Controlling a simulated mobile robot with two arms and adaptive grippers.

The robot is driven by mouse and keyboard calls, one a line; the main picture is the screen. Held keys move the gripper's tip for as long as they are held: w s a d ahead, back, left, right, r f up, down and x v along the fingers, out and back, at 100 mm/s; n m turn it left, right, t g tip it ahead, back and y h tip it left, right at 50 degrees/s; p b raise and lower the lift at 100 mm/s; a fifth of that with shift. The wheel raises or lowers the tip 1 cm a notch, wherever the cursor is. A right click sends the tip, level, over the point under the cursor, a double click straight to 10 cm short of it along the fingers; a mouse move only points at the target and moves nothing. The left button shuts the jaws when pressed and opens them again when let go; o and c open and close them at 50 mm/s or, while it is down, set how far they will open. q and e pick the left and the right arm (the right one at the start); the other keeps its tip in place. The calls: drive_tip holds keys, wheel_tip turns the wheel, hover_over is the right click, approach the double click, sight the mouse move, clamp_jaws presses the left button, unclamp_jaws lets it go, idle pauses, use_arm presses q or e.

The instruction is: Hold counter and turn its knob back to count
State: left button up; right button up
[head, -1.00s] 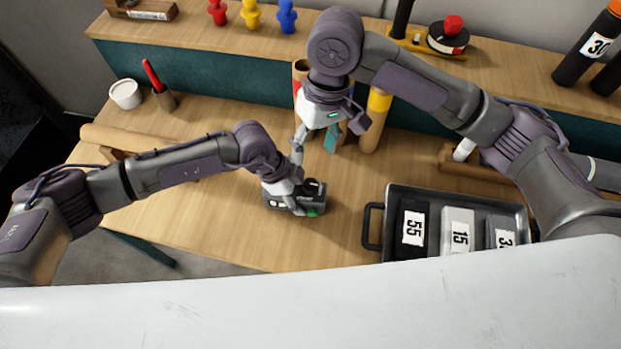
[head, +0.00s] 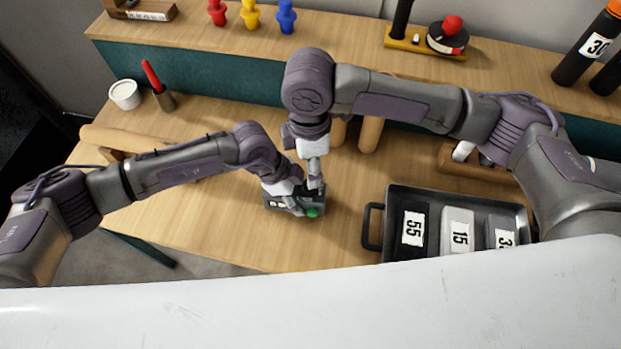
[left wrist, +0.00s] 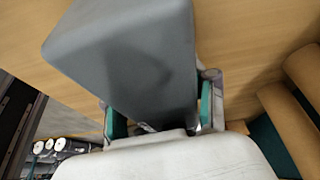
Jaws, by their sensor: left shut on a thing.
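The counter (head: 274,205) is a small dark grey box with pale windows and a green button on its front; it is on or just above the middle of the table. My left gripper (head: 297,205) is shut on it from the left. In the left wrist view the counter's grey body (left wrist: 125,55) lies between the teal-padded fingers (left wrist: 160,118). My right gripper (head: 314,188) points down at the right end of the counter, at or very near it. The knob is hidden there, and I cannot tell whether the right fingers are open or touching it.
A dark tray (head: 372,228) with numbered blocks stands right of the counter. A white cup (head: 125,94) and a red-handled tool (head: 152,75) are at the back left. The table's left front is clear.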

wheel_tip(320, 180, down, 6)
drive_tip(key=shift+s+f, duration=0.1)
drive_tip(key=shift+f, duration=0.15)
clamp_jaws()
drive_tip(key=m, duration=0.3)
idle(0.4)
unclamp_jaws()
